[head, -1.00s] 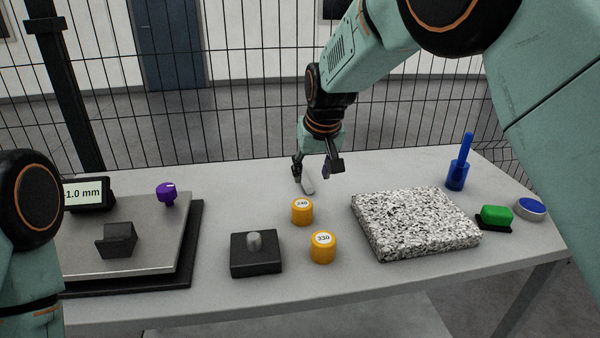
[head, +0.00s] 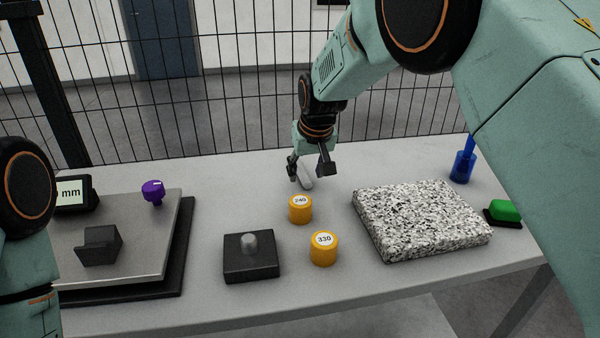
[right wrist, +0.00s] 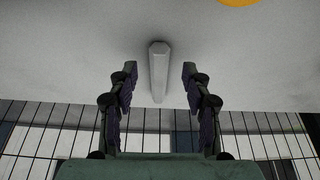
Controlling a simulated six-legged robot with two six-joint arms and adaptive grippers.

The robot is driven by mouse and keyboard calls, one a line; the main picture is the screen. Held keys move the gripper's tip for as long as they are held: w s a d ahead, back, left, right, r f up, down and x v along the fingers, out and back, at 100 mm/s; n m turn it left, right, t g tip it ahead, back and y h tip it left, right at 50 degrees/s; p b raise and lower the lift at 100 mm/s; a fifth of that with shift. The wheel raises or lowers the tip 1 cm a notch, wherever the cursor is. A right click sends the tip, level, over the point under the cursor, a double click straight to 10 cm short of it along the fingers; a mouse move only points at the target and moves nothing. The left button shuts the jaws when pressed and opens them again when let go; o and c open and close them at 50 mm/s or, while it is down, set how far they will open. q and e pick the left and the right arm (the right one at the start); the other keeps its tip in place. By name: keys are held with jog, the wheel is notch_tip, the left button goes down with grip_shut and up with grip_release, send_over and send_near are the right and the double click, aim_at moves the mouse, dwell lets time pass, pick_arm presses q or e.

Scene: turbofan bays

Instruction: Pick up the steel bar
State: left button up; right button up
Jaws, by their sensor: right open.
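The steel bar (head: 306,182) is a light grey rod lying on the table behind the yellow cylinder marked 240. It also shows in the right wrist view (right wrist: 159,72), lengthwise between the two finger lines. My right gripper (head: 309,170) is open and sits just above and behind the bar, its fingers on either side. In the right wrist view the open fingers (right wrist: 160,84) are apart from the bar, with clear gaps on both sides. My left gripper is out of view; only a part of my left arm shows at the left edge.
Yellow cylinders marked 240 (head: 300,209) and 330 (head: 323,248) stand in front of the bar. A black block with a grey peg (head: 251,262), a speckled stone slab (head: 420,222), a blue holder (head: 462,167), a green-topped item (head: 504,211) and a metal plate (head: 140,262) stand around.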

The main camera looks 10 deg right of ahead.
jog(key=shift+x, duration=0.95)
jog(key=shift+s+d, duration=0.1)
jog(key=shift+d, duration=0.05)
jog(key=c, duration=0.4)
grip_shut()
jog(key=shift+r, duration=0.1)
